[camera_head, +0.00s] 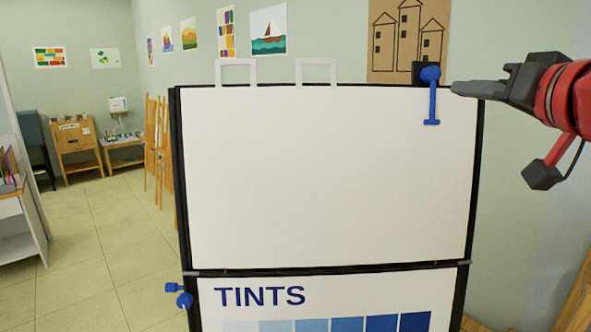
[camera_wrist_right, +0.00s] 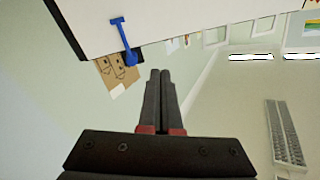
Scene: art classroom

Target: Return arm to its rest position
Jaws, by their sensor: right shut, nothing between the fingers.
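My right gripper (camera_head: 458,89) is shut and empty in the head view. It is at the upper right, just right of a blue clamp (camera_head: 432,95) on the top edge of a white board (camera_head: 325,175). In the right wrist view, my right gripper's fingers (camera_wrist_right: 160,72) point up the picture and lie together with nothing between them. The blue clamp (camera_wrist_right: 124,38) and the white board (camera_wrist_right: 190,18) show beyond the fingertips there. A gap seems to lie between the fingertips and the clamp. My left gripper is in neither view.
A lower panel (camera_head: 260,297) reads TINTS above blue swatches. Blue knobs (camera_head: 180,295) stick out at the board's lower left. Two white hooks (camera_head: 317,72) stand on its top edge. Wooden easels (camera_head: 152,140) and a shelf (camera_head: 20,215) stand at the left. Floor (camera_head: 110,240) is open there.

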